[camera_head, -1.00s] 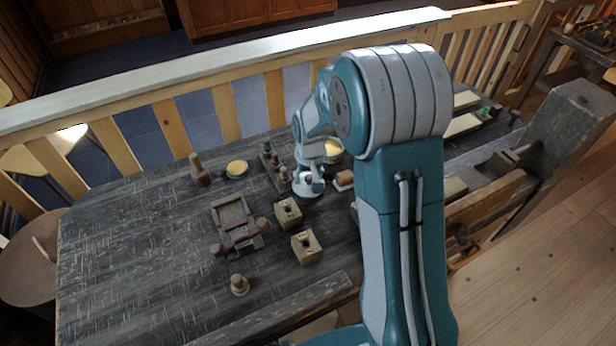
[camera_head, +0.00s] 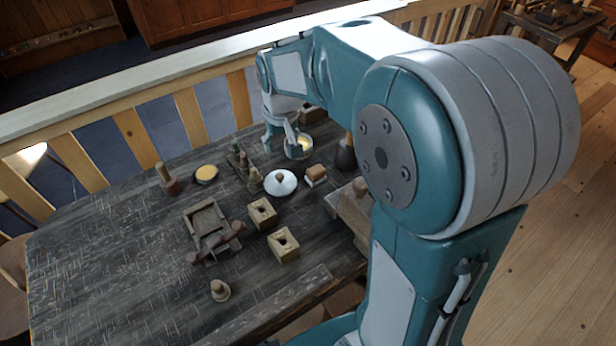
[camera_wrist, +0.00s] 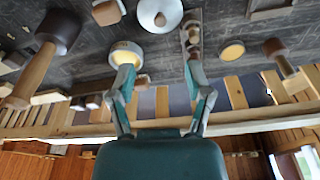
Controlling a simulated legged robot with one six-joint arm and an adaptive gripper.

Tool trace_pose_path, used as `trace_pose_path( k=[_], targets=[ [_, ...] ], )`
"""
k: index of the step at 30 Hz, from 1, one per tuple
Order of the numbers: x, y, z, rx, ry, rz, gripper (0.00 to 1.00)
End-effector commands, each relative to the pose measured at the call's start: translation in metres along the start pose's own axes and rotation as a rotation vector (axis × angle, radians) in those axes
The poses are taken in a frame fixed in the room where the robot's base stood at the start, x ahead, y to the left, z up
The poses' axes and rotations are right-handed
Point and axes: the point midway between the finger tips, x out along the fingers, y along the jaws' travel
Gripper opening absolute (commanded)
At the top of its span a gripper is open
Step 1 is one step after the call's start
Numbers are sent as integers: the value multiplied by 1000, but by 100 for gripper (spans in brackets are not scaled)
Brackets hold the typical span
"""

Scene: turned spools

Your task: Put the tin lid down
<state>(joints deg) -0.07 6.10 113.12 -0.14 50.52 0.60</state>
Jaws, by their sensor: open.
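The tin lid (camera_head: 288,187) is a pale round disc with a small brown knob on top. It lies flat on the dark table, apart from my gripper. It also shows at the top of the wrist view (camera_wrist: 152,22). The open tin (camera_head: 297,154), with yellow contents, stands behind the lid and shows in the wrist view (camera_wrist: 126,57). My gripper (camera_head: 281,138) is open and empty, behind the lid and close to the tin. In the wrist view its fingers (camera_wrist: 160,72) are spread apart with nothing between them.
A peg rack (camera_head: 243,166) stands just left of the lid, a brown-and-white block (camera_head: 316,175) just right. A mallet (camera_head: 346,155) is farther right. Holed blocks (camera_head: 262,213), a wooden tray (camera_head: 205,220) and a yellow disc (camera_head: 206,174) lie around. The front-left tabletop is clear.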

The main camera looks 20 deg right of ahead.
Motion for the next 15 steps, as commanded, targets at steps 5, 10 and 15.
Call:
trace_pose_path(
  k=[5,10,15],
  targets=[
    [-49,1,44,-1,81,-1,65],
    [-80,1,88,-3,152,-2,65],
    [-99,1,135,-5,222,-2,65]
  ],
)
